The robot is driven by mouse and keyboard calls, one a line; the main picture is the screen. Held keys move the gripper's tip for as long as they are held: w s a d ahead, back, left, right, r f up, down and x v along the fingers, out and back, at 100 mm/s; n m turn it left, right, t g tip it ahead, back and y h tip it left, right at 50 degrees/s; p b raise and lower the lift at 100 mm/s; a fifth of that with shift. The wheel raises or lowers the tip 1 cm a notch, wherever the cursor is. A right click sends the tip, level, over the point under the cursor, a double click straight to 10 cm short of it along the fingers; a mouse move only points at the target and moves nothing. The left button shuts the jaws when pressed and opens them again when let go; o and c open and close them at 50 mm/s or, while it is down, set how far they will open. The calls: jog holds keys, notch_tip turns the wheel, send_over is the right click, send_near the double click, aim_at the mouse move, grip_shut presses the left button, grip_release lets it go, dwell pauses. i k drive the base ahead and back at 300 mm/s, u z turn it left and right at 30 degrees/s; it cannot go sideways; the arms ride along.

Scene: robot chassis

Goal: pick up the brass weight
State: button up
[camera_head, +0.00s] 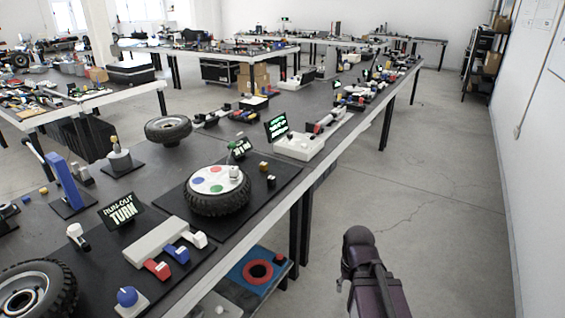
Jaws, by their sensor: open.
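A small brass-coloured block (263,166), which looks like the brass weight, stands on the dark mat to the right of the wheel with the white disc (218,186). A small dark block (271,181) stands just in front of it. Another small brownish piece (43,190) lies on the bench at the far left, too small to identify. Part of my dark arm shows at the lower right, over the floor and apart from the bench. My gripper's fingers are not visible.
The wheel's disc carries coloured spots and a small pale knob. A shelf below holds a red ring (258,271). The floor to the right is clear.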

aim_at(263, 166)
jog(key=z, duration=0.2)
jog(key=i, duration=1.3)
jog(key=u, duration=0.45)
